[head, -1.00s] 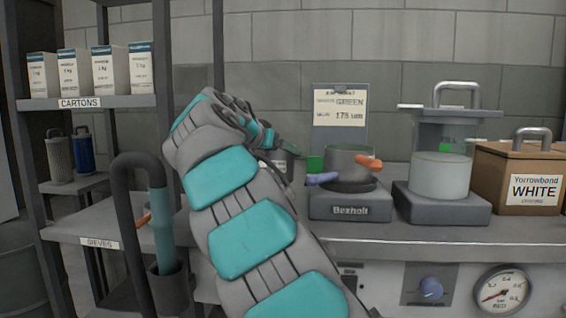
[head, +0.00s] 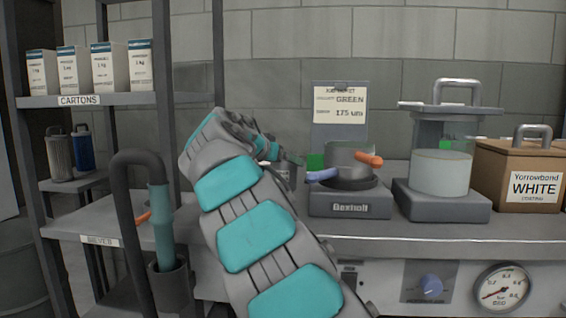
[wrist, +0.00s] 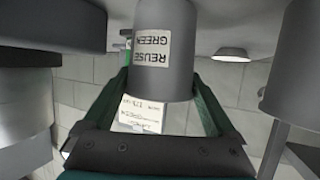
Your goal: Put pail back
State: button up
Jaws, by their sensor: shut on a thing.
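The pail is a grey cylinder (wrist: 165,75) with a white label reading REUSE GREEN, upside down in the wrist view. My gripper (wrist: 158,82) is shut on it, with one green finger on each side. A card reading GREEN, 175 um (head: 340,103) stands behind that machine. I cannot tell whether the pail touches the bench.
A clear vessel machine (head: 440,172) and a WHITE carton box (head: 520,175) stand to the right. A shelf rack (head: 88,101) with cartons and a hose (head: 122,210) are at left.

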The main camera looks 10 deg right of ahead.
jog(key=o, duration=1.2)
jog(key=shift+f, duration=0.1)
jog(key=shift+r, duration=0.2)
jog(key=v, duration=1.2)
